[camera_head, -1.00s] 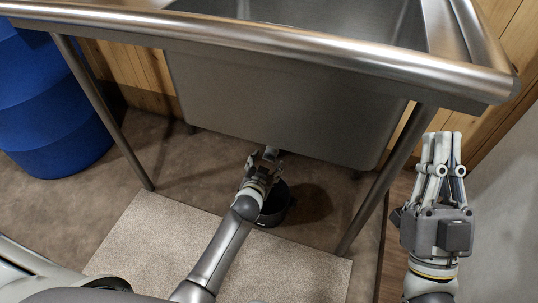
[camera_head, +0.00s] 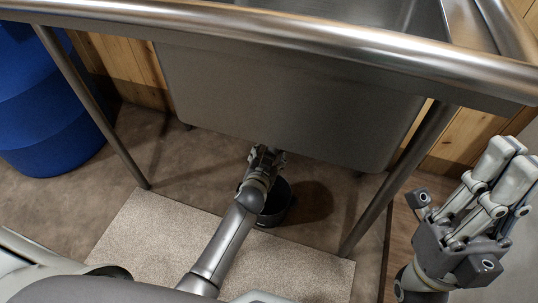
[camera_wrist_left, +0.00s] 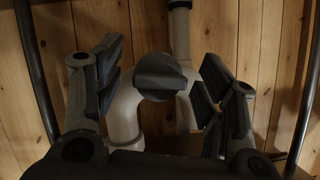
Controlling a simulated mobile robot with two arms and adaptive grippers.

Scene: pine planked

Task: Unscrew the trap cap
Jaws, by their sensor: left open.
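The trap cap (camera_wrist_left: 162,76) is dark and round with a raised ridge across its face. In the left wrist view it sits on the pale bent trap pipe (camera_wrist_left: 125,112). My left gripper (camera_wrist_left: 164,88) is open, with one finger on each side of the cap and a visible gap to each. In the head view my left gripper (camera_head: 266,154) is under the sink basin, which hides the trap and cap there. My right gripper (camera_head: 500,165) is at the right side, away from the trap, with nothing seen in it; its finger opening is unclear.
The steel sink basin (camera_head: 280,105) and its front rail (camera_head: 300,36) are above my left arm. Legs stand left (camera_head: 92,105) and right (camera_head: 395,185). A black round container (camera_head: 279,203) is on the floor beside my left arm. A blue barrel (camera_head: 45,110) stands left.

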